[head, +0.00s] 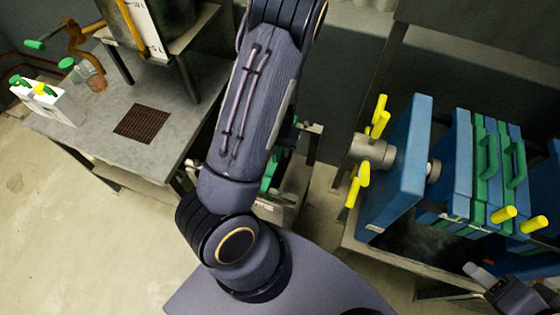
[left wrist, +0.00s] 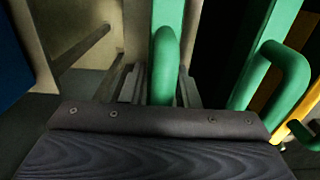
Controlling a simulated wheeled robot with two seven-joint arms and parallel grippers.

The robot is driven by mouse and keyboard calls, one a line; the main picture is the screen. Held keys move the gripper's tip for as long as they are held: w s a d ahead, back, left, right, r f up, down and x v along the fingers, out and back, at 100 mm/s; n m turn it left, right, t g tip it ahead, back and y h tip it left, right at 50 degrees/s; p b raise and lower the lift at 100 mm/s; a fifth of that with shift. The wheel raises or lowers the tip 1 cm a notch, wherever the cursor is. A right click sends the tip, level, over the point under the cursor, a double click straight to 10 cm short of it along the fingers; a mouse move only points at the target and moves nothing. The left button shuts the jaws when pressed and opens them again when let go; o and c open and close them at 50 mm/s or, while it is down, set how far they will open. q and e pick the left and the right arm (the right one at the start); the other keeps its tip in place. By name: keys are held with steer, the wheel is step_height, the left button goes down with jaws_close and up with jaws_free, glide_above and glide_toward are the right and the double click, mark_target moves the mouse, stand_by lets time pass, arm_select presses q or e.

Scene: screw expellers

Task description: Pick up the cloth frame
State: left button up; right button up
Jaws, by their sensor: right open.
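Green cloth frames with loop handles (head: 488,155) hang between blue plates in the press at right in the head view. More green (head: 270,175) shows partly behind my arm at the centre, so I cannot make out its whole shape. In the left wrist view a green frame with a rounded handle (left wrist: 165,60) is straight ahead. My left gripper (left wrist: 160,92) is close to this handle, with grey finger parts to either side. Whether it touches or grips is unclear. In the head view my left gripper is hidden by the arm. My right gripper (head: 484,272) is open at the lower right.
A blue end plate (head: 400,165) with yellow-handled screws (head: 372,150) stands left of the press frames. A grey table (head: 95,130) with a brown grate (head: 143,123) is at left. A second green handle (left wrist: 270,75) is close by at right in the left wrist view.

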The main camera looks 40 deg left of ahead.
arm_select(q)
jaws_close()
